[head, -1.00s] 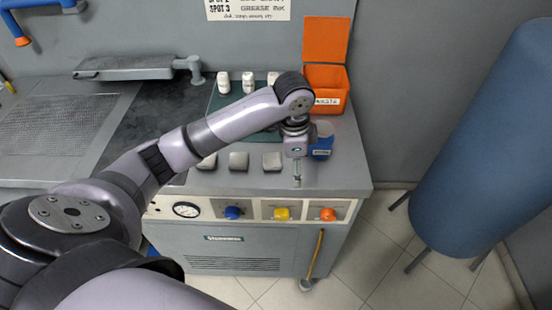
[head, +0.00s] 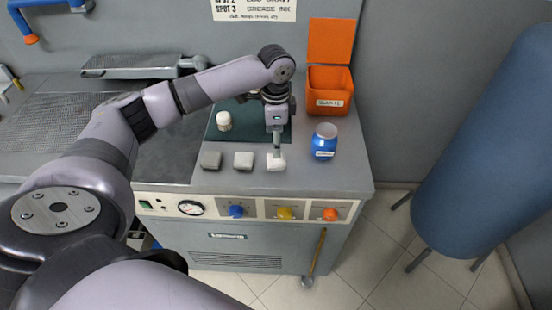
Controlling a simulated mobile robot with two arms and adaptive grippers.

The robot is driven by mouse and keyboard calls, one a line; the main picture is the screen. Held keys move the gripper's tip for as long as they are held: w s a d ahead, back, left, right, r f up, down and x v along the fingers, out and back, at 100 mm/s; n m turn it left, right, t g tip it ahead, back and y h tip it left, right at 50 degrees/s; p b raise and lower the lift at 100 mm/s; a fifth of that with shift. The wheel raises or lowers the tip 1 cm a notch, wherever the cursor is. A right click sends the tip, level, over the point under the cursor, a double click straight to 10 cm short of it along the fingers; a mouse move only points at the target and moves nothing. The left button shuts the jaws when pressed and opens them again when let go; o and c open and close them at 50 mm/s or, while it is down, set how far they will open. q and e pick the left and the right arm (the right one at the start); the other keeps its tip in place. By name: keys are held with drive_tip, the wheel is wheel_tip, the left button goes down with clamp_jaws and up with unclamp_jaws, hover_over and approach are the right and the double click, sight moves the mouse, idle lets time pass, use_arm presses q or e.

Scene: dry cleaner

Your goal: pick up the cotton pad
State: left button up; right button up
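Three small square pads lie in a row near the front of the counter: a grey one (head: 210,160), a lighter grey one (head: 243,160) in the middle and a whiter one (head: 276,163) on the right. Which one is the cotton pad is not labelled, but the right one looks palest. My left gripper (head: 276,153) points down with its narrow tip at the right pad's upper edge, seemingly on or just above it. Whether its fingers are apart or closed around the pad is too small to tell. My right gripper is out of view.
A blue jar (head: 324,142) stands just right of the gripper. An orange waste bin (head: 330,90) with raised lid is behind it. A white bottle (head: 224,121) stands on the green mat (head: 243,130). My arm crosses above the counter's back.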

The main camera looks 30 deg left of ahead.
use_arm(q)
wheel_tip(320, 180, down, 2)
drive_tip(key=shift+d+f, duration=0.1)
drive_tip(key=shift+f, duration=0.1)
drive_tip(key=shift+f+p, duration=0.35)
drive_tip(key=shift+p, duration=0.1)
wheel_tip(320, 180, down, 4)
drive_tip(key=shift+s+r+p, duration=0.15)
drive_tip(key=shift+r+p, duration=0.05)
drive_tip(key=shift+p, duration=0.5)
drive_tip(key=shift+f, duration=0.45)
drive_tip(key=c, duration=0.9)
drive_tip(key=shift+r, duration=0.1)
drive_tip(key=shift+r, duration=0.5)
wheel_tip(320, 180, up, 19)
drive_tip(key=b, duration=0.3)
